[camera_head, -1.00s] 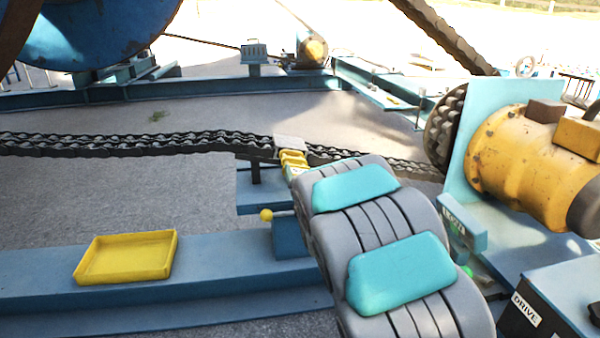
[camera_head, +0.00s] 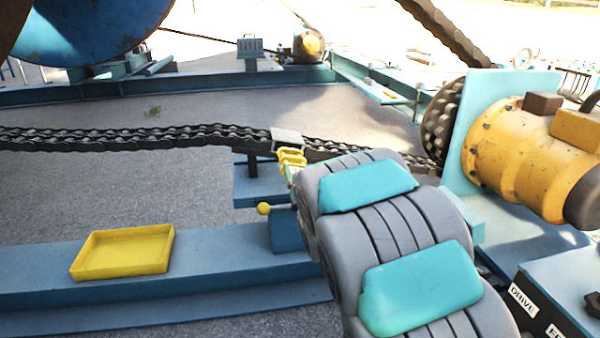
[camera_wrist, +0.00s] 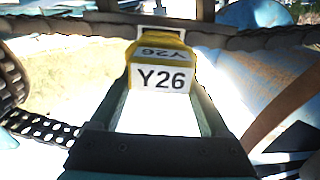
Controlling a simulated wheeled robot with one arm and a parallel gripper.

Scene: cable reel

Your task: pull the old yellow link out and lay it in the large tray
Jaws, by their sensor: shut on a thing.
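The yellow link (camera_head: 291,158) sits by the dark chain (camera_head: 130,139), just in front of a grey block on the chain. In the wrist view the yellow link (camera_wrist: 161,75) carries a white label reading Y26. My gripper (camera_wrist: 162,92) is shut on this link, with one finger along each side of it. In the head view my grey and teal arm hides most of my gripper. The link looks close against the chain in the wrist view; I cannot tell whether it is still seated. A yellow tray (camera_head: 125,252) lies empty on the blue beam at the lower left.
A yellow motor (camera_head: 520,150) and a toothed sprocket (camera_head: 440,120) stand at the right. A box marked DRIVE (camera_head: 523,300) is at the lower right. The blue beam (camera_head: 215,262) is bare beside the tray.

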